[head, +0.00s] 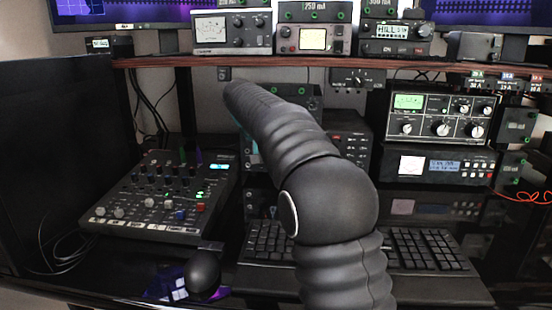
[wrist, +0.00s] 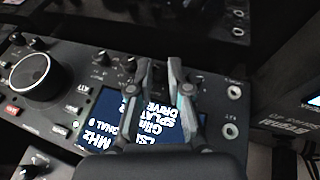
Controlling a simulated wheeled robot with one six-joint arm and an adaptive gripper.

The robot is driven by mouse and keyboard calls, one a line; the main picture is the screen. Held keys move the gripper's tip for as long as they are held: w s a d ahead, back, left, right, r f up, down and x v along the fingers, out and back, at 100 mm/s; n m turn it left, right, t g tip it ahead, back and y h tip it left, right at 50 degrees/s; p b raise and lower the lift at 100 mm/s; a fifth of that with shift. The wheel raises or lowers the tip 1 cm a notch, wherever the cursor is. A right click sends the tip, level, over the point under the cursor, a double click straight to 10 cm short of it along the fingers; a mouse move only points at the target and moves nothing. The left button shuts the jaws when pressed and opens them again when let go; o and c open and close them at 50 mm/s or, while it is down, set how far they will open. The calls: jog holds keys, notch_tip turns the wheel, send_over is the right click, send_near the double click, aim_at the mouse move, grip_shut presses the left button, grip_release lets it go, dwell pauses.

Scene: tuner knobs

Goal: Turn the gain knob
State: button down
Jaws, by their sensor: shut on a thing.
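In the wrist view my gripper (wrist: 160,68) is over a dark radio panel. Its two fingers are close together, one on each side of a small knob that they largely hide. Two small black knobs (wrist: 130,63) (wrist: 102,58) sit in the same row, just left of the fingers. I cannot read a label that marks the held knob as gain. The panel's blue display (wrist: 108,110) shows white text and is partly covered by the fingers. In the head view my arm hides my gripper.
A large round dial (wrist: 30,75) is left on the panel, and jacks (wrist: 233,92) are right of the fingers. The head view shows a mixer (head: 165,190), a keyboard (head: 425,250), a mouse (head: 203,272) and a wooden shelf (head: 300,61) with meters above.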

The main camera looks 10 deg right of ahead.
jog(key=c, duration=1.4)
grip_release()
jog(key=shift+s+a+r, duration=0.1)
jog(key=shift+a+r, duration=0.1)
jog(key=shift+r, duration=0.3)
jog(key=v, duration=1.1)
jog(key=shift+d, duration=0.1)
